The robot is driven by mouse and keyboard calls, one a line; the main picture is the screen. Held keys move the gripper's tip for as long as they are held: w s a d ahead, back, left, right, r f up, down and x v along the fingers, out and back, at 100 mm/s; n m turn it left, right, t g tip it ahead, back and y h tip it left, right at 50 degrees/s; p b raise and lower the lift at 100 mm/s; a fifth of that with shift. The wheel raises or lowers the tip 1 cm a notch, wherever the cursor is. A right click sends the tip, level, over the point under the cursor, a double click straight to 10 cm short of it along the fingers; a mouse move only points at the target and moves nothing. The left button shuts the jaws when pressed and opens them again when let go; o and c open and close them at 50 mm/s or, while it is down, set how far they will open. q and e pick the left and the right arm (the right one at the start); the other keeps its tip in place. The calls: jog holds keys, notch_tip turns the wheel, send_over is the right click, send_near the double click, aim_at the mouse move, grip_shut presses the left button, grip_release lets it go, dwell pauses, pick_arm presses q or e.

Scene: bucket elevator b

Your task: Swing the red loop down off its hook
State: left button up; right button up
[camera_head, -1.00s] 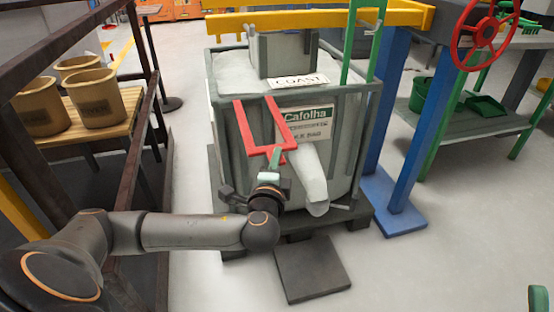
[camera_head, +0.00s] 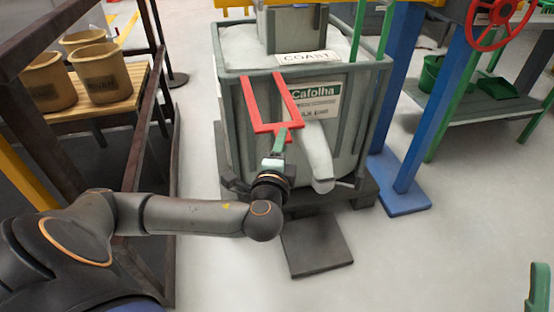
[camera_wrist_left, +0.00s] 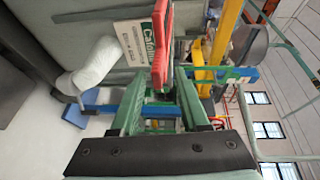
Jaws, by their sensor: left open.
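The red loop (camera_head: 268,127) is a U-shaped frame with a short stem at its lower end. It sits in front of the grey bin (camera_head: 232,115), tilted, its two arms pointing up; I cannot make out its hook. My left gripper (camera_head: 279,147) is just below the loop, its green fingers at the stem. In the left wrist view the two green fingers of the gripper (camera_wrist_left: 158,85) are spread apart. The red loop (camera_wrist_left: 162,45) stands at the gap between their tips; contact is not clear.
A white spout (camera_head: 318,155) hangs from the bin close right of my gripper. A brown rack (camera_head: 150,150) with tan buckets (camera_head: 102,73) stands left, near my arm. A blue post (camera_head: 408,130) and red handwheel (camera_head: 500,15) are right.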

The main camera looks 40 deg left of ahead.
pick_arm(q)
jog(key=p+v, duration=0.1)
jog(key=v, duration=0.8)
jog(key=shift+s+p, duration=0.25)
jog(key=shift+p, duration=0.05)
jog(key=shift+s+d, duration=0.1)
jog(key=shift+d, duration=0.05)
